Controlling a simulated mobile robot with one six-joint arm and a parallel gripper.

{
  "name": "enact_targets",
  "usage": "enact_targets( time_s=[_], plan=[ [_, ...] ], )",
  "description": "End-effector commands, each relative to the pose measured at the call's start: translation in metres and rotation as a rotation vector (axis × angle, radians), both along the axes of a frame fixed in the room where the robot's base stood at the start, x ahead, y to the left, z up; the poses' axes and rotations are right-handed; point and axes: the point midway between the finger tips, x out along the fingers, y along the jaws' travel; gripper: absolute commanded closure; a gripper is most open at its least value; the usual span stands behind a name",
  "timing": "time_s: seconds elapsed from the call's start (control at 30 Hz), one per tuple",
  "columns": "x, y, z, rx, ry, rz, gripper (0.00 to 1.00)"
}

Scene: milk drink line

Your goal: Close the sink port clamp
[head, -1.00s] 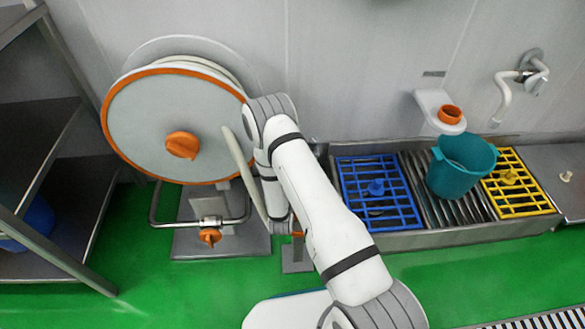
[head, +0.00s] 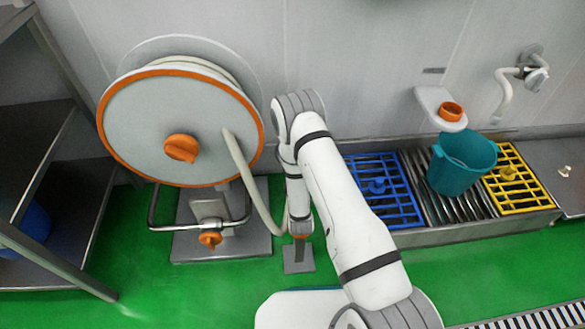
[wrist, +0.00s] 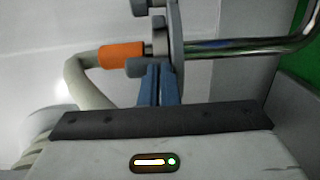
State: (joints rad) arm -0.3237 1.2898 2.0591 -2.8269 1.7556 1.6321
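The hose (head: 252,180) runs from the reel down to an orange sleeve at a small floor post (head: 299,258). In the wrist view the orange sleeve (wrist: 121,55) meets an upright grey clamp-like flange (wrist: 175,35) with grey knobs (wrist: 138,68) beside it. I take this to be the sink port clamp; whether it is open or closed I cannot tell. My gripper's blue fingers (wrist: 160,82) are close together, with nothing seen between them. Their tips are just below the flange and beside the lower knob; contact is unclear. In the head view my arm hides the gripper.
The hose reel (head: 180,125) with an orange knob stands left of my arm. A steel rail (wrist: 250,48) runs right of the flange. A sink trough with a blue grate (head: 385,200), a teal bucket (head: 460,170) and a yellow grate (head: 515,185) is at right. A shelf rack (head: 60,200) stands left.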

Motion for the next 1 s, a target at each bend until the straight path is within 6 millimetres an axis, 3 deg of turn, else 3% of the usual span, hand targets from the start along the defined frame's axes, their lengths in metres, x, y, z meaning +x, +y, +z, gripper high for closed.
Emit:
enact_targets(
  time_s=[0.03, 0.17, 0.6, 1.0],
  plan=[
    [0.008, -0.005, 0.007, 0.005, -0.022, -0.020, 1.00],
    [0.008, -0.003, 0.016, 0.005, -0.023, -0.018, 1.00],
    [0.003, 0.000, 0.095, 0.003, -0.021, -0.004, 1.00],
    [-0.001, 0.000, 0.103, 0.000, -0.006, -0.001, 1.00]
  ],
)
